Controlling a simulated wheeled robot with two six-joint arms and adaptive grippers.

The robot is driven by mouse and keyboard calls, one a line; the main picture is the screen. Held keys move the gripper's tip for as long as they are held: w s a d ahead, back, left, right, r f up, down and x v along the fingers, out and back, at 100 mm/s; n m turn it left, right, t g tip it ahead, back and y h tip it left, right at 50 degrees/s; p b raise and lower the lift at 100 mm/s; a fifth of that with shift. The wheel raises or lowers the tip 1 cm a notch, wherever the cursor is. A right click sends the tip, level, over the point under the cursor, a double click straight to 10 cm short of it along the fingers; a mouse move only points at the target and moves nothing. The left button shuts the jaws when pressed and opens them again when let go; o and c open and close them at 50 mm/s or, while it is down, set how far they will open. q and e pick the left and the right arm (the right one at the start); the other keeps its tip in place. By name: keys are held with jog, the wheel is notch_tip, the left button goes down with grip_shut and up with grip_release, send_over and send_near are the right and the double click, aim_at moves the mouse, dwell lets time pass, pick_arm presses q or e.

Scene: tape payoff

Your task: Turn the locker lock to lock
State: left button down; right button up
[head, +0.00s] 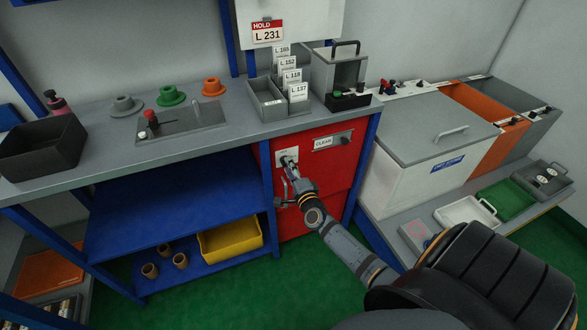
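The red locker (325,170) stands under the right end of the grey bench. A small light lock plate (280,154) sits near the top left of its front. My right gripper (289,165) is at this plate, its fingertips at or very near the lock. The gripper covers most of the lock, so I cannot tell which way it is turned or whether the fingers are closed on it. A grey handle (280,203) shows below, left of my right wrist. The locker front looks shut. My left gripper is out of view.
A "CLEAN" label (323,142) is on the locker front. The bench (235,128) overhangs it, and a blue post (267,190) stands close at its left. A white bin (420,170) is at the right. Green floor (215,300) is open in front.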

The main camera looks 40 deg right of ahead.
jog(key=v, duration=1.1)
jog(key=shift+s, duration=0.25)
jog(key=shift+a, duration=0.1)
